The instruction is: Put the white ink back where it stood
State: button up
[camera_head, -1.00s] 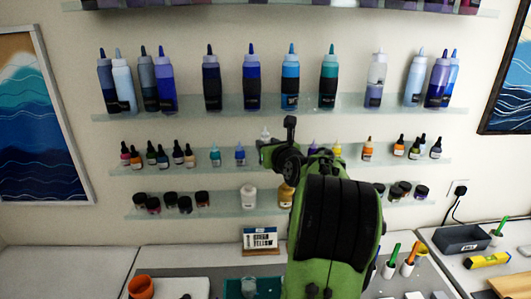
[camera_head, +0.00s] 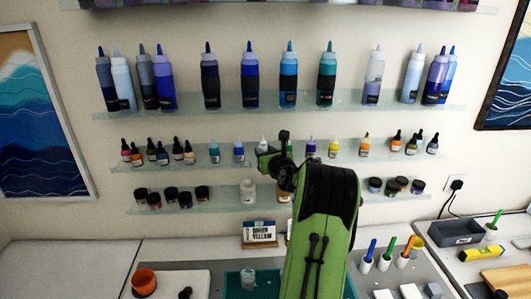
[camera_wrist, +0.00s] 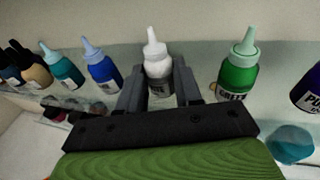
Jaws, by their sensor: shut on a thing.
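The white ink (camera_wrist: 157,58) is a small bottle with a white nozzle and a grey label. In the wrist view it stands upright between the two fingers of my gripper (camera_wrist: 158,88), which is shut on it. In the head view the white ink (camera_head: 263,143) shows just above my gripper (camera_head: 268,156), level with the row of small bottles on the middle shelf (camera_head: 340,155). A blue bottle (camera_wrist: 101,67) is on its left and a green bottle (camera_wrist: 237,72) on its right, both apart from it. Its base is hidden, so I cannot tell whether it touches the shelf.
Tall bottles stand on the shelf above (camera_head: 190,103). Jars stand on the shelf below (camera_head: 225,207). My arm hides part of both lower shelves. A small sign (camera_head: 259,233), an orange cup (camera_head: 144,281) and coloured pens (camera_head: 388,252) are on the worktop.

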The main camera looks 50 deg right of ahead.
jog(key=shift+f, duration=0.15)
jog(key=o, duration=1)
